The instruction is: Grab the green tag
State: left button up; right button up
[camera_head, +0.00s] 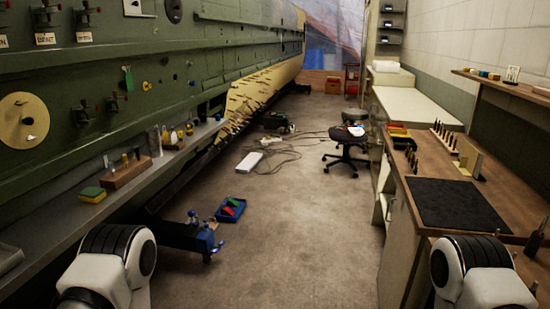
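The green tag (128,78) hangs on the dark green fuselage wall (180,50) at the upper left, above the narrow ledge. It is small and upright, and nothing covers it. White and black parts of my two arms show at the bottom left and bottom right corners. Neither of my grippers shows in the head view, so I cannot see what they hold.
The ledge (60,209) under the wall carries a yellow-green sponge (93,195), a wooden block (126,173) and small bottles. A blue tray (230,210) sits on the floor. A workbench with a black mat (455,205) stands right.

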aim_at(128, 77)
jog(key=i+l, duration=0.15)
jog(key=i, duration=0.95)
jog(key=i+l, duration=0.1)
jog(key=i, duration=1)
jog(key=i+l+u, duration=0.15)
jog(key=i+u, duration=0.3)
jog(key=i+l+u, duration=0.25)
jog(key=u, duration=0.15)
jog(key=i+l+u, duration=0.65)
jog(key=l+u, duration=0.25)
jog(key=i+l+u, duration=0.2)
jog(key=l+u, duration=0.2)
